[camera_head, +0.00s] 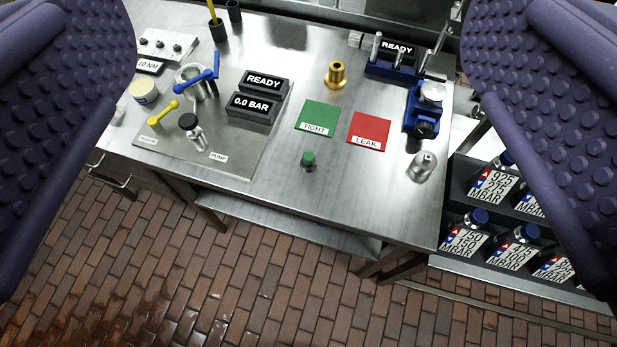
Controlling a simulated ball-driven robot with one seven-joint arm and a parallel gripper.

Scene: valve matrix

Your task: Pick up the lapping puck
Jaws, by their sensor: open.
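My gripper (298,60) is open, its two purple studded fingers wide apart at the left and right picture edges, with nothing between them up close. I cannot tell for certain which piece is the lapping puck. A small grey metal piece with a knob-like top (423,166) stands upright at the bench's front right. A small green-topped metal piece (308,160) stands near the front edge, below the green pad marked TIGHT (318,117). A flanged brass piece (336,74) stands farther back. My gripper touches none of them.
A plate with a blue-handled valve (205,78), a yellow-handled part (162,112) and display blocks (252,107) fills the left. A red LEAK pad (369,131), blue fixture (424,105) and blue rack (397,68) stand right. A rack of labelled bottles (500,215) is beyond the bench (240,180).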

